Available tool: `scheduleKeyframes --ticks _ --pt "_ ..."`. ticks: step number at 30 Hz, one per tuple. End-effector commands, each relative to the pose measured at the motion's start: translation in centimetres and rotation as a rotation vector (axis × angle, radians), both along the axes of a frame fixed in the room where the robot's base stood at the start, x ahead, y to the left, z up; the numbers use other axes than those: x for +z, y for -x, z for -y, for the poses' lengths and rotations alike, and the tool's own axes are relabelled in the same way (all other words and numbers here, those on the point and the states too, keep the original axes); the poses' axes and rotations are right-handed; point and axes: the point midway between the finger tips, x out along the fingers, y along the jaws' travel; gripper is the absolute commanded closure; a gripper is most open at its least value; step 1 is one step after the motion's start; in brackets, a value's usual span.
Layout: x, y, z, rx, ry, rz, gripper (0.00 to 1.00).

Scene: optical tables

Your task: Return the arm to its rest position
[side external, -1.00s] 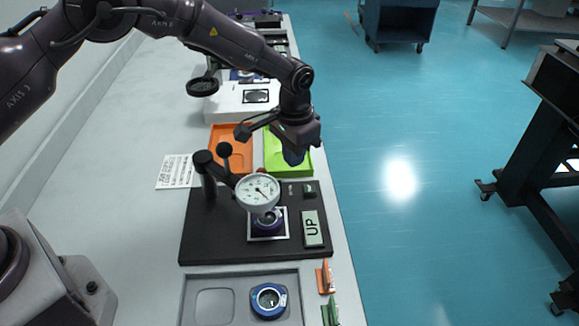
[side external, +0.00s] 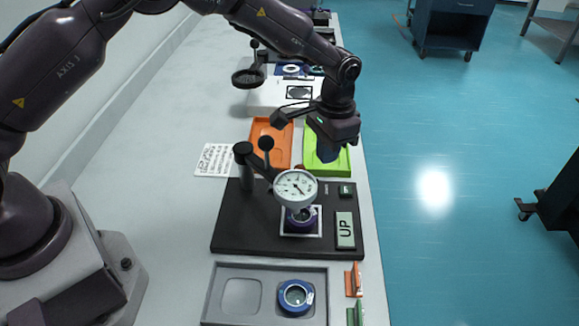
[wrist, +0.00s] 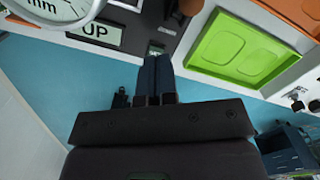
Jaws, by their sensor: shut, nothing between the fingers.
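My gripper (side external: 328,157) hangs in the side external view over the lime-green tray (side external: 344,163), with its fingers together and nothing between them. The wrist view shows the two dark blue fingers (wrist: 157,60) side by side and shut. The green tray (wrist: 237,50) is to their right there. The fingers overlap part of the tray in the side external view, and their exact height above it cannot be told.
A dial gauge (side external: 296,188) on a black stand base (side external: 236,227) is close by, over a purple-rimmed part. An orange tray (side external: 283,135) is beside the green one. A grey tray (side external: 262,312) holds a blue ring (side external: 296,297).

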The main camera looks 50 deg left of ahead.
Motion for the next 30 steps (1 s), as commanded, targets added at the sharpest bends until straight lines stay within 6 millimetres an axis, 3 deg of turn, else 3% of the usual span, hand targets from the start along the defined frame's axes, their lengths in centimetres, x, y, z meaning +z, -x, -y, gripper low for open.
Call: scheduleKeyframes --ticks 11,18,24,30 --pt "10.2 8.3 -4.4 0.06 0.005 0.048 1.0" --pt "16.4 15.5 -7.6 0.118 0.022 0.15 1.0" --pt "19.5 21.9 -9.8 0.17 0.039 0.262 1.0" --pt "21.0 27.1 -11.2 0.218 0.056 0.394 1.0"
